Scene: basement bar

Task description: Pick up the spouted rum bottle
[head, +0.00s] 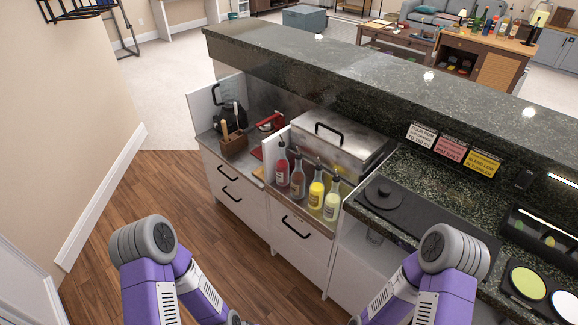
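Several spouted bottles stand in a row in the steel well at the front of the bar. From left to right they are a red bottle (282,166), a brownish clear bottle (298,178), a yellow bottle (316,193) and a pale yellow bottle (332,200). Their labels are too small to read, so I cannot tell for sure which holds rum. All stand upright and nothing touches them from my side. My two arms show at the bottom of the view, apart from the bottles. Both grippers are below the frame.
A steel lidded bin (325,147) is behind the bottles. A wooden caddy (234,145) is to their left, a black mat (415,215) to their right. A raised granite ledge (400,95) runs behind. White cabinets (290,235) face me; wooden floor (165,195) is clear at left.

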